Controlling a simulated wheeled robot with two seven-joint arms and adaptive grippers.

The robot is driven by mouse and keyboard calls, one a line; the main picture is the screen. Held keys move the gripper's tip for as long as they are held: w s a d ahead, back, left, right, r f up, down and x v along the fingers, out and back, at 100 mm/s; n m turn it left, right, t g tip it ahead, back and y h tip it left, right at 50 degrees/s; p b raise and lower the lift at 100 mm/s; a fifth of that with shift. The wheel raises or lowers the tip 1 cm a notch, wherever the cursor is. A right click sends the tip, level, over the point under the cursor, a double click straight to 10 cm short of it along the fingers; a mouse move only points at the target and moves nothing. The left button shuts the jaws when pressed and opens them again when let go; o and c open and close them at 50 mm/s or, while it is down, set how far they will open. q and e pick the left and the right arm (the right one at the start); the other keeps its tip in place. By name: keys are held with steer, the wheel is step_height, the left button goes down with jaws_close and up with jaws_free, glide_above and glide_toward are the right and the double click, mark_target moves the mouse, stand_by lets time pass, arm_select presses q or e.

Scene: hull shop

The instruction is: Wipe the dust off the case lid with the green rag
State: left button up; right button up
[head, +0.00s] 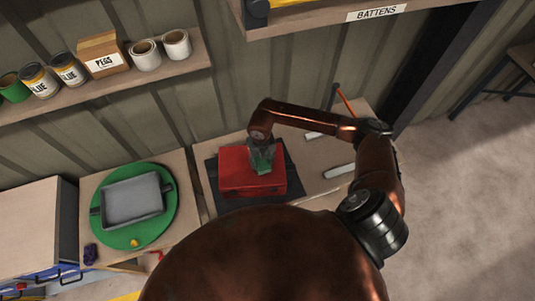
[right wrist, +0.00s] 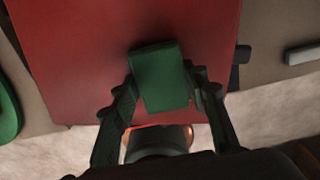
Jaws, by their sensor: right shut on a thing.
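The red case (head: 236,173) sits on a dark mat (head: 283,197) on the bench, and its lid (right wrist: 75,50) fills much of the right wrist view. My right gripper (head: 262,158) is over the lid, with its fingers shut on the green rag (right wrist: 160,77). The rag is a small folded block between the fingertips, at or just above the lid; I cannot tell whether it touches. No dust is clearly visible on the lid. My left gripper is not in view.
A grey tray (head: 132,200) stands on a round green mat (head: 158,229) to the left of the case. A pale bar (head: 339,171) lies to the right. A shelf (head: 190,65) with cans, rolls and a PEGS box (head: 101,55) hangs behind.

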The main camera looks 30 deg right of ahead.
steer(key=shift+s+d, duration=0.2)
steer(key=shift+d, duration=0.25)
steer(key=shift+s+d+r, duration=0.15)
steer(key=shift+d+r, duration=0.05)
step_height(320, 180, up, 3)
steer(key=shift+f+p, duration=0.2)
steer(key=shift+p, duration=0.5)
steer(key=shift+a+r+p, duration=0.15)
steer(key=shift+r+p, duration=0.3)
steer(key=shift+r, duration=0.3)
steer(key=shift+r+p, duration=1.05)
steer(key=shift+r, duration=0.8)
